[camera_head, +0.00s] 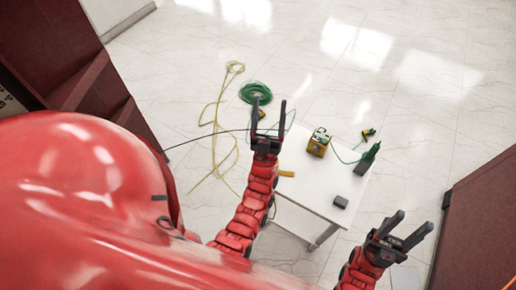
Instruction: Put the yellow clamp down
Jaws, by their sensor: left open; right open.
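My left gripper (268,122) is open, its fingers pointing up in the picture over the far left part of the white table (312,187). My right gripper (410,227) is open and empty at the lower right, beyond the table's right edge. A small flat yellow piece (287,173) lies on the table just right of my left arm. A small yellow and black object (262,114) shows between the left fingers in the picture, apparently behind them. Which of these is the yellow clamp I cannot tell.
A yellow box device (318,146), a dark green upright tool (369,156) and a small grey block (340,202) stand on the table. A green cable coil (256,93) and a loose yellow cable (215,126) lie on the floor. A dark red cabinet (478,230) is at right.

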